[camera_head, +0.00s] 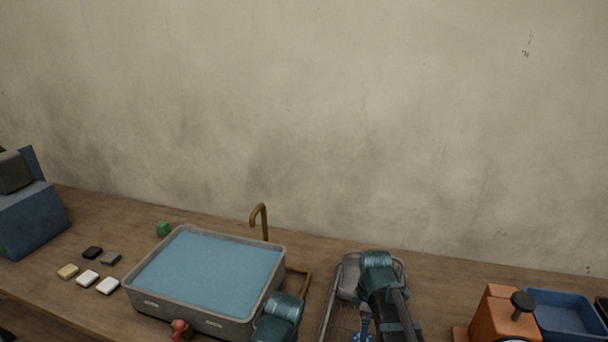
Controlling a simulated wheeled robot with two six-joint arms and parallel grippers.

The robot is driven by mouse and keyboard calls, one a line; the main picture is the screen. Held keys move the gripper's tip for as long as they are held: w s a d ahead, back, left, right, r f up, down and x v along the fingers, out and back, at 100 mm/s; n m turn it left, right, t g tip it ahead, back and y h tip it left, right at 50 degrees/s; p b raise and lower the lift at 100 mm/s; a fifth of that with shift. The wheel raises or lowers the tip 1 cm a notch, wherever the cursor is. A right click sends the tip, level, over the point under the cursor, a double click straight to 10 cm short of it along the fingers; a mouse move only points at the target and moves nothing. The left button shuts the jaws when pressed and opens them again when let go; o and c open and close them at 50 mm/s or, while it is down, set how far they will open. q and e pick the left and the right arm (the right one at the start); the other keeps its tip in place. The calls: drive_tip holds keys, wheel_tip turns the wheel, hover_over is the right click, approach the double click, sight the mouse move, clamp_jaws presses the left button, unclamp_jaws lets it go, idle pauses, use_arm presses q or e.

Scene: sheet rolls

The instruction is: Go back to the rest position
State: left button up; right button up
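Two teal joints of my own arms show at the bottom of the head view. One is in front of the basin's right corner, and the other, with a dark link, is over a grey metal tray (348,276). I cannot see the fingertips of either gripper, and no held object shows. The arms hide part of the tray and the basin's front right corner.
A grey basin (190,318) of blue water stands on the wooden table (60,305), with a brass tap (264,221) behind. Several small blocks (88,278) lie left. A blue machine (30,222), orange device (503,318) and blue bin (568,318) flank these.

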use_arm(q)
wheel_tip(320, 180, down, 6)
drive_tip(key=b, duration=0.5)
drive_tip(key=shift+f, duration=0.2)
use_arm(e)
wheel_tip(320, 180, down, 6)
drive_tip(key=shift+f, duration=0.2)
